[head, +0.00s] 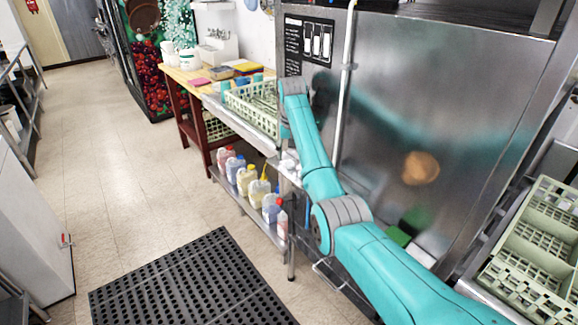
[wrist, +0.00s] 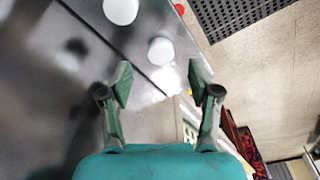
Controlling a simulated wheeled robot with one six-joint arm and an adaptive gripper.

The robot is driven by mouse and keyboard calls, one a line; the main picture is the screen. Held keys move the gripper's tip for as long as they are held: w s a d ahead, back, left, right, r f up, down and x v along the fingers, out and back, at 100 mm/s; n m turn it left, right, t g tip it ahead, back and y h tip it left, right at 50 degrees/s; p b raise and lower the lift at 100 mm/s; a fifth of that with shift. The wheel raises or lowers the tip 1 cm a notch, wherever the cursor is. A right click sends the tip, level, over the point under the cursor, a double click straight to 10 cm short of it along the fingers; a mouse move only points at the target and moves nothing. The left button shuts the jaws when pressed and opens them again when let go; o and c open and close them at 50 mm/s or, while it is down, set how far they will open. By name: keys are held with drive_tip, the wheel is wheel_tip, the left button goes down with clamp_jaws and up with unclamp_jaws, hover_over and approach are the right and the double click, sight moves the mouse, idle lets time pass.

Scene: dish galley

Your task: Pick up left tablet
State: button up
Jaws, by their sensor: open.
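Two white round tablets lie on the grey metal counter in the wrist view: one at the top edge (wrist: 121,10), partly cut off, and one nearer the middle (wrist: 161,51). In the head view they are only small white shapes (head: 288,162) at the counter's near end, beside my arm. My gripper (wrist: 162,80) is open and empty. Its two green fingertips stand apart, just below the middle tablet in the wrist view. In the head view my gripper cannot be made out beyond the arm's end.
A pale green dish rack (head: 250,110) stands farther along the counter. Several bottles (head: 247,180) stand on the lower shelf. A tall steel machine (head: 435,130) rises to the right. A black perforated mat (head: 190,285) lies on the floor. More racks (head: 530,255) are at the right.

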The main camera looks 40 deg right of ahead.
sight(290, 163)
wheel_tip(290, 163, down, 4)
drive_tip(key=shift+w+d+r, duration=0.1)
drive_tip(key=shift+w+r, duration=0.05)
drive_tip(key=shift+r, duration=0.05)
drive_tip(key=c, duration=1)
drive_tip(key=shift+o, duration=0.2)
